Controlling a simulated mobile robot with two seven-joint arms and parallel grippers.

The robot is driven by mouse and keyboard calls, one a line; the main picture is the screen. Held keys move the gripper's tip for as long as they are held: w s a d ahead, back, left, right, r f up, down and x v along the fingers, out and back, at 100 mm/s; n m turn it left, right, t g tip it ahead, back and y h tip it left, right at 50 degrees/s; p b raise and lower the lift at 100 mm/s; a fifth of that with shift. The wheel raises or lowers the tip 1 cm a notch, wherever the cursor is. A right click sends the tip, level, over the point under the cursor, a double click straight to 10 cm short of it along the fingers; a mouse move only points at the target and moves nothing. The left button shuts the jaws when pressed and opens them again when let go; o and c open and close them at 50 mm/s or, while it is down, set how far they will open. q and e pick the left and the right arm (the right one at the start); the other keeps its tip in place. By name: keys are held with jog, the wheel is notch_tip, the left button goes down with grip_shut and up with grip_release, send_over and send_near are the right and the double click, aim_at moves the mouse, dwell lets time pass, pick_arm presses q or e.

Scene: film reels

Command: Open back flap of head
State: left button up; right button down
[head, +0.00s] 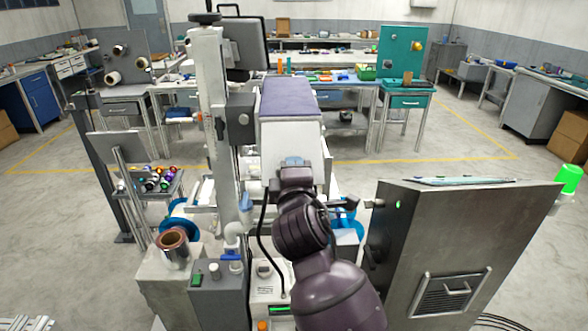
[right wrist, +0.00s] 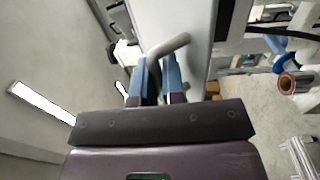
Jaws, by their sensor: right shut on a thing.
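The machine head (head: 287,98) is a box with a purple top and a white near face, mounted beside a tall grey column. The white face, which looks like the back flap (head: 272,143), is turned toward me. My right gripper (head: 293,163) is at the lower part of this face and hides some of it. In the right wrist view, its blue fingers (right wrist: 157,75) are closed around a bent grey handle (right wrist: 172,44) beside a white panel (right wrist: 193,22). I cannot tell whether the flap stands ajar. My left gripper is not in view.
The grey column (head: 213,130) rises left of the head. A film reel (head: 173,250) sits at lower left. Benches line the back; open floor lies between.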

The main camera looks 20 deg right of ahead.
dwell(0.3)
jog(key=c, duration=1.3)
grip_release()
jog(key=shift+o, duration=0.2)
jog(key=shift+s, duration=0.1)
jog(key=b+v, duration=0.2)
jog(key=v, duration=0.8)
jog(key=shift+s, duration=0.3)
